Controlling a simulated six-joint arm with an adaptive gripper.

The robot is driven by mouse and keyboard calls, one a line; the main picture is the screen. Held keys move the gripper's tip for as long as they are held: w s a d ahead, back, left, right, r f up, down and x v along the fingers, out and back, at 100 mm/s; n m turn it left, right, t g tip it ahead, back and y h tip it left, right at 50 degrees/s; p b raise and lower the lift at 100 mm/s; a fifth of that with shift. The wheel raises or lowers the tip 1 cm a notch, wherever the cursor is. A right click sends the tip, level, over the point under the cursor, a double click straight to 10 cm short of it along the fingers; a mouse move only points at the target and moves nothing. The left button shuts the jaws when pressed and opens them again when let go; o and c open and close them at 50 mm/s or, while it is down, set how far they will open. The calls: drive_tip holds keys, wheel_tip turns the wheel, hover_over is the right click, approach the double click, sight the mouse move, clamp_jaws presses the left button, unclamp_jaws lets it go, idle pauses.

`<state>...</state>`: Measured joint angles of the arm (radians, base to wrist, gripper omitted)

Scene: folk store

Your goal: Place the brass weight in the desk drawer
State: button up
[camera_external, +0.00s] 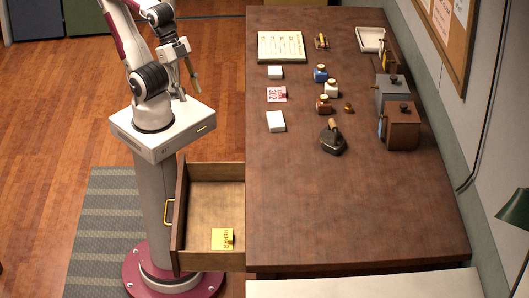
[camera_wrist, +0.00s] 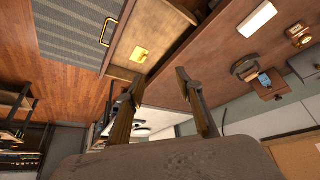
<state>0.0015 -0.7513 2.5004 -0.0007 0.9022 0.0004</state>
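The brass weight (camera_external: 348,107) is a small knobbed piece standing on the desk, right of a brown ink bottle. I cannot pick it out surely in the wrist view. The desk drawer (camera_external: 180,235) is pulled open at the desk's left side, with a yellow handle; it also shows in the wrist view (camera_wrist: 125,73). A yellow note block (camera_external: 222,239) lies inside it. My gripper (camera_external: 188,94) is raised left of the desk, well away from the weight. In the wrist view my gripper (camera_wrist: 159,76) has its two fingers apart with nothing between them.
Near the weight stand the brown bottle (camera_external: 323,104), a dark flat iron (camera_external: 333,138), a white-labelled bottle (camera_external: 331,89) and a blue bottle (camera_external: 320,74). Brown (camera_external: 402,127) and grey (camera_external: 390,92) grinder boxes stand to the right. The desk's front half is clear.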

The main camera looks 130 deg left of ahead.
drive_tip(key=shift+o, duration=0.6)
drive_tip(key=w+a+r+n+g+y, duration=0.1)
drive_tip(key=w+a+n+y, duration=0.35)
drive_tip(key=w+a, duration=1.7)
drive_tip(key=a+f+n, duration=0.2)
drive_tip(key=a+f, duration=0.3)
drive_tip(key=a, duration=0.5)
drive_tip(key=a+f+n+g, duration=0.1)
drive_tip(key=a+f+n, duration=0.2)
drive_tip(key=a, duration=0.7)
drive_tip(key=a+f+n+g, duration=0.1)
drive_tip(key=a+f+n, duration=0.1)
drive_tip(key=a+f, duration=0.5)
drive_tip(key=w+a, duration=0.1)
drive_tip(key=a, duration=0.2)
drive_tip(key=shift+a+f, duration=0.25)
drive_tip(key=shift+f, duration=0.05)
drive_tip(key=shift+f+h, duration=0.1)
drive_tip(key=shift+h, duration=0.15)
